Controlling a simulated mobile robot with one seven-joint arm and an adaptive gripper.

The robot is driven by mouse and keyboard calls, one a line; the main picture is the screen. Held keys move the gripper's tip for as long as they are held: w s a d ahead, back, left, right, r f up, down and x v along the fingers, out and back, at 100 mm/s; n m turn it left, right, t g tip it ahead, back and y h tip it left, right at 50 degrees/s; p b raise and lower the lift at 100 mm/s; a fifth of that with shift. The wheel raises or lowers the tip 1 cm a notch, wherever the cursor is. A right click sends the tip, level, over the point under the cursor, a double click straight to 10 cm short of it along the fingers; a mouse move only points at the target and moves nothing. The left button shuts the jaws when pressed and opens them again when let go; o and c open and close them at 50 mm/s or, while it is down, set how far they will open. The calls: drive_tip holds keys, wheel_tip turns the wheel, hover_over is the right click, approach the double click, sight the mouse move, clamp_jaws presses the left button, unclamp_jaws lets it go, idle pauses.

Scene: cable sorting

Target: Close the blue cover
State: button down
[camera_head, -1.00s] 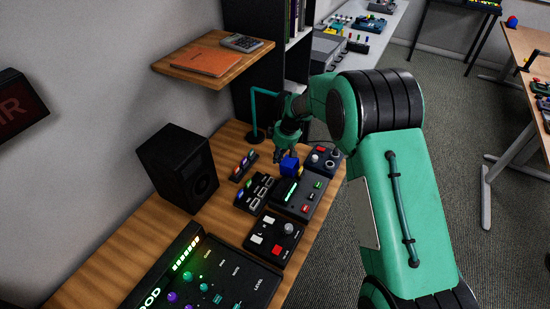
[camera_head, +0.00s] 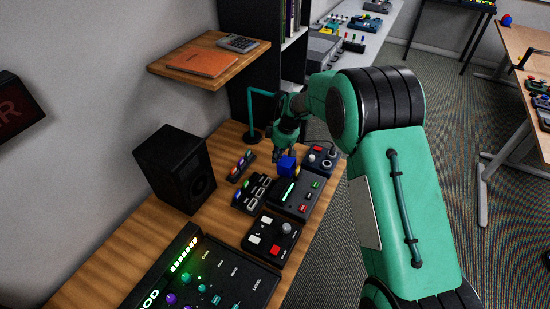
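The blue cover (camera_head: 287,165) stands raised on the back part of a black control box (camera_head: 297,198) on the wooden desk. A bit of yellow shows beside it. My gripper (camera_head: 283,150) points down just above and behind the cover. Its fingers are small and dark in this view, and I cannot tell whether they touch the cover or how far apart they are.
Other black boxes with buttons and a joystick (camera_head: 271,238) sit close around on the desk (camera_head: 150,235). A black speaker (camera_head: 177,168) stands to the left. A green lamp stand (camera_head: 250,115) rises behind, and a shelf (camera_head: 210,60) hangs above left.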

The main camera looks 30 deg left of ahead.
sight(287, 166)
drive_tip(key=shift+d, duration=0.1)
drive_tip(key=shift+d+r, duration=0.55)
drive_tip(key=shift+d, duration=0.15)
drive_tip(key=d, duration=0.2)
drive_tip(key=d+r, duration=0.1)
drive_tip(key=d, duration=0.2)
drive_tip(key=shift+r, duration=0.2)
drive_tip(key=shift+d+f+b, duration=0.3)
drive_tip(key=shift+d+b, duration=0.1)
drive_tip(key=shift+d, duration=0.7)
drive_tip(key=shift+d+f+b, duration=0.3)
drive_tip(key=shift+d+b, duration=0.05)
drive_tip(key=shift+d, duration=0.75)
drive_tip(key=shift+d+f+b, duration=0.3)
drive_tip(key=shift+d+b, duration=0.1)
drive_tip(key=shift+d, duration=0.7)
drive_tip(key=shift+d+f+y+b, duration=0.4)
drive_tip(key=shift+d+y+b, duration=0.15)
drive_tip(key=shift+y, duration=0.15)
drive_tip(key=shift+d+f+y+b, duration=0.4)
drive_tip(key=shift+d+y, duration=0.1)
drive_tip(key=shift+y, duration=0.2)
drive_tip(key=shift+d+f+y, duration=0.4)
drive_tip(key=shift+d+y, duration=0.05)
drive_tip(key=shift+y, duration=0.25)
drive_tip(key=shift+d+f, duration=0.1)
drive_tip(key=shift+f, duration=0.05)
drive_tip(key=shift+s+f, duration=0.1)
